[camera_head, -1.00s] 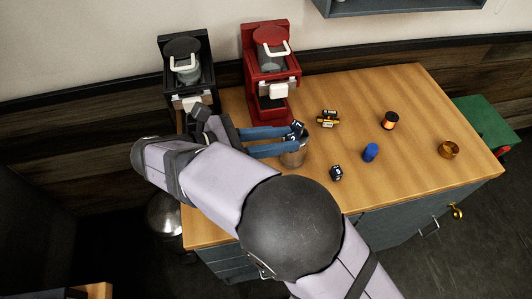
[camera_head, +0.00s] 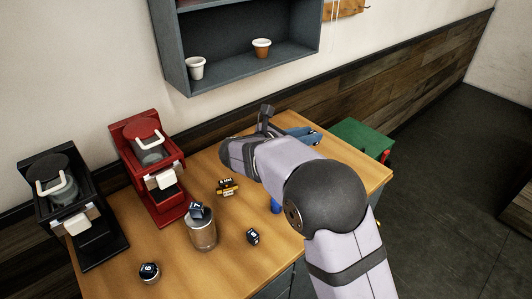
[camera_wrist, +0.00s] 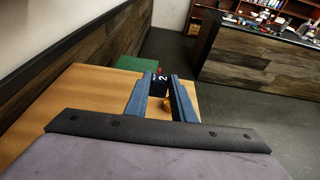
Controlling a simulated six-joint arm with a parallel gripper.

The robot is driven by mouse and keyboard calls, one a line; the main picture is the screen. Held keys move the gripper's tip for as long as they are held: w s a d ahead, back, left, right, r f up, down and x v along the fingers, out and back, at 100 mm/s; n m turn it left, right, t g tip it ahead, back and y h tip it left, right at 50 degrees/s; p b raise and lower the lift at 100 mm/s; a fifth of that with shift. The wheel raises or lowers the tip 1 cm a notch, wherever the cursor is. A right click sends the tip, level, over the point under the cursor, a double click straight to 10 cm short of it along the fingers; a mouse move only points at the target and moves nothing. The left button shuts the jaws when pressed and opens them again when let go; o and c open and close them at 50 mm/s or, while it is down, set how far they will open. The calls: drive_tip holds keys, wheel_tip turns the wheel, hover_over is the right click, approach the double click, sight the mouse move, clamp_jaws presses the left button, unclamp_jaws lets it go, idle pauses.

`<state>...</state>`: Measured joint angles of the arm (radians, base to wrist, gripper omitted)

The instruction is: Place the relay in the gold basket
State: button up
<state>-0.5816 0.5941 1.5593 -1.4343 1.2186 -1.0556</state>
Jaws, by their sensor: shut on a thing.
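My gripper (camera_head: 310,134) reaches over the right back part of the table, its blue fingers pointing right. In the wrist view, the gripper (camera_wrist: 159,82) is shut on a small black block with a white 2 (camera_wrist: 158,88), which looks like the relay. The block is hardly visible in the head view. A gold piece, which looks like the gold basket (camera_wrist: 167,105), shows below and partly behind the block in the wrist view, near the table's far end. The gap between them is hard to judge. My arm hides the basket in the head view.
A metal cup (camera_head: 202,234) holds another black numbered block (camera_head: 199,210). Two more numbered blocks (camera_head: 253,236) (camera_head: 149,271) lie nearby. A black-and-gold part (camera_head: 227,187) and a blue piece (camera_head: 276,205) lie near my arm. Red (camera_head: 150,175) and black (camera_head: 70,210) brewers stand left.

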drive_tip(key=w+d, duration=0.4)
drive_tip(key=d, duration=0.8)
drive_tip(key=f, duration=0.4)
drive_tip(key=shift+a+f, duration=0.2)
drive_tip(key=shift+f, duration=0.2)
drive_tip(key=shift+f+b, duration=0.15)
drive_tip(key=shift+b, duration=0.25)
drive_tip(key=shift+f+b, duration=3.8)
drive_tip(key=shift+f, duration=1.5)
drive_tip(key=o, duration=1.1)
